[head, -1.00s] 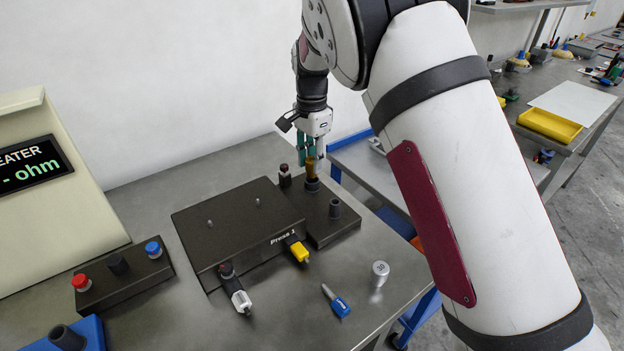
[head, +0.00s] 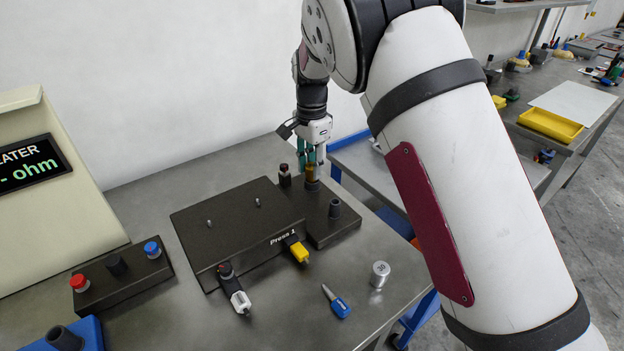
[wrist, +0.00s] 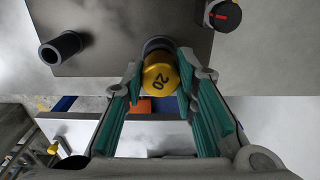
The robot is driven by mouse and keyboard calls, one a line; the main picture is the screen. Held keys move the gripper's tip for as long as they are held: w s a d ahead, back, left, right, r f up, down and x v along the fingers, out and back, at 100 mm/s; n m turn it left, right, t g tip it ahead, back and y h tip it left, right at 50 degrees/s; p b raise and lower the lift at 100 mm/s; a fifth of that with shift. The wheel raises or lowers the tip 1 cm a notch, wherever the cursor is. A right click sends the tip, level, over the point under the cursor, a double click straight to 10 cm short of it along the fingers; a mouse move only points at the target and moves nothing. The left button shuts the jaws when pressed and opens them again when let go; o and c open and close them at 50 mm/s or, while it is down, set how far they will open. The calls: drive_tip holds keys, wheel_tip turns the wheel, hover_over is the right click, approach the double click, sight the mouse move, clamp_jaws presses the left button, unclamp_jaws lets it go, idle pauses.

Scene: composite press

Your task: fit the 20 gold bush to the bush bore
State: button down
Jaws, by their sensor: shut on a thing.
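The gold bush marked 20 (wrist: 161,80) is held upright between the green-padded fingers of my gripper (wrist: 160,70). In the head view my gripper (head: 311,162) is shut on the gold bush (head: 311,171) from above. The bush is right over the dark collar of the bush bore (head: 312,186) on the back part of the press block. In the wrist view the collar (wrist: 157,44) shows just beyond the bush's end. I cannot tell how far the bush is inside the bore.
A second dark collar (head: 334,209) stands in front on the same block, and a dark red-marked knob (head: 285,176) stands close to the left. The Press 1 block (head: 230,225) lies to the left. A silver 30 cylinder (head: 380,273) and a blue-handled tool (head: 337,303) lie in front.

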drive_tip(key=shift+f, duration=0.7)
idle(0.6)
drive_tip(key=c, duration=1.2)
unclamp_jaws()
wheel_tip(320, 180, up, 12)
drive_tip(key=s+d+r+n+t+y+p, duration=0.1)
drive_tip(key=s+d+r+n, duration=0.2)
drive_tip(key=s+d+r, duration=0.5)
drive_tip(key=s+d+r+n+t, duration=0.1)
drive_tip(key=s+d+r+n, duration=0.1)
drive_tip(key=s+d+r, duration=0.6)
drive_tip(key=s+d+f+n+t, duration=0.1)
drive_tip(key=s+d+f+n, duration=0.1)
drive_tip(key=s, duration=0.9)
drive_tip(key=s+d+f+n+t+h+p, duration=0.1)
drive_tip(key=s+f, duration=0.4)
drive_tip(key=s, duration=0.7)
drive_tip(key=d+n, duration=0.1)
drive_tip(key=n, duration=0.1)
drive_tip(key=shift+n, duration=0.4)
